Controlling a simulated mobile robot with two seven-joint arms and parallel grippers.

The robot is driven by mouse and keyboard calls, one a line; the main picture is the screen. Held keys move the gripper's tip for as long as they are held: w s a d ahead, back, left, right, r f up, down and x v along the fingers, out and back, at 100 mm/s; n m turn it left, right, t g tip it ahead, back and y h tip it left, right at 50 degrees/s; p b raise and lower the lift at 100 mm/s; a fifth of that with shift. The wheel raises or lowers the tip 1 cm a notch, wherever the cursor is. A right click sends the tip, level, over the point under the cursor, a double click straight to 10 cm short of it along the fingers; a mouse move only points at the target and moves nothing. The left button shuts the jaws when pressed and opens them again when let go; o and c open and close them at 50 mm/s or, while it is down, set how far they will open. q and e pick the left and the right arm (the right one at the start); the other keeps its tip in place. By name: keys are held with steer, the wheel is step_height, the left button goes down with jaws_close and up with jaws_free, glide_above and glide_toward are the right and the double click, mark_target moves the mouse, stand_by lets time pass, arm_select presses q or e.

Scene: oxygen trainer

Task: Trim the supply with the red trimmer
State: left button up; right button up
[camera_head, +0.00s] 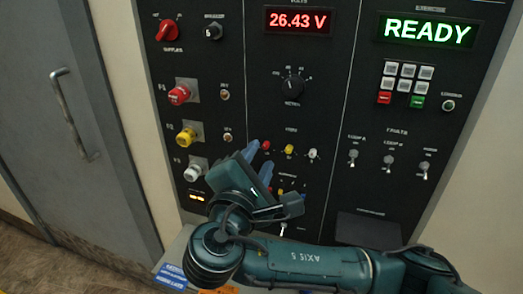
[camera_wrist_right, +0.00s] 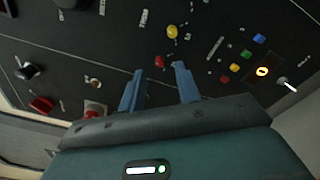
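The red trimmer (camera_head: 266,145) is a small knob at the left end of a row with a yellow trimmer (camera_head: 289,149) and a white trimmer (camera_head: 313,154) on the black panel. My right gripper (camera_head: 259,158) is in front of the panel, its blue fingers pointing at the red trimmer. In the right wrist view the fingers (camera_wrist_right: 158,68) are apart, and the red trimmer (camera_wrist_right: 159,62) shows between their tips. I cannot tell whether they touch it or how far it lies beyond them. The voltage display (camera_head: 298,20) reads 26.43 V. My left gripper is not in view.
Red, yellow and white plugs (camera_head: 179,95) stick out at the panel's left. A rotary meter knob (camera_head: 292,86) is above the trimmers. Toggle switches (camera_head: 389,163) are to the right. Small coloured parts and a lit switch (camera_wrist_right: 262,71) lie beside the fingers. A green display reads READY (camera_head: 427,32).

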mark_target(266, 146)
steer(key=shift+x, duration=1.3)
steer(key=shift+c, duration=0.4)
jaws_close()
